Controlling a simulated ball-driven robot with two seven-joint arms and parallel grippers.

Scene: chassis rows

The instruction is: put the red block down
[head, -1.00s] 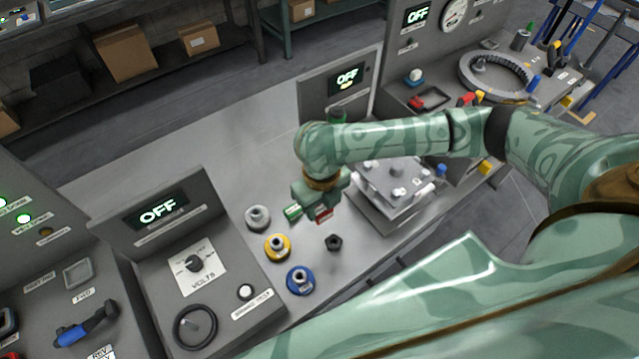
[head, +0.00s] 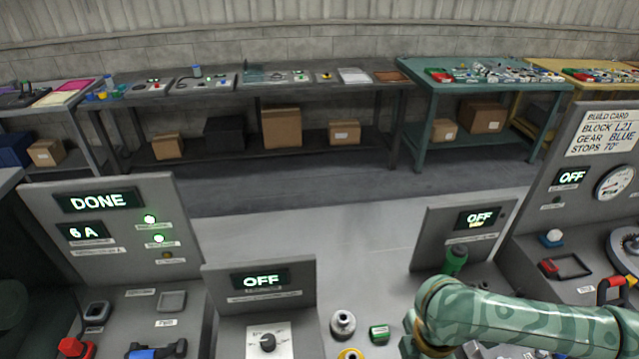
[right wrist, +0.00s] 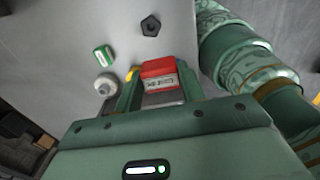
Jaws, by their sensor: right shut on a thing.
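In the right wrist view my right gripper (right wrist: 158,90) is shut on the red block (right wrist: 159,68). The block sits between its two fingers, with a white label showing. The grey bench top is behind it; I cannot tell whether the block touches it. In the head view my right arm comes in at the lower right, and the red block is out of sight there. My left gripper is in neither current view.
A green block (head: 379,333) and a grey flanged spool (head: 343,323) stand near the gripper, with a yellow spool (head: 350,354) at the frame's bottom edge. A black nut (right wrist: 150,26) lies on the bench. Free bench lies behind the green block.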

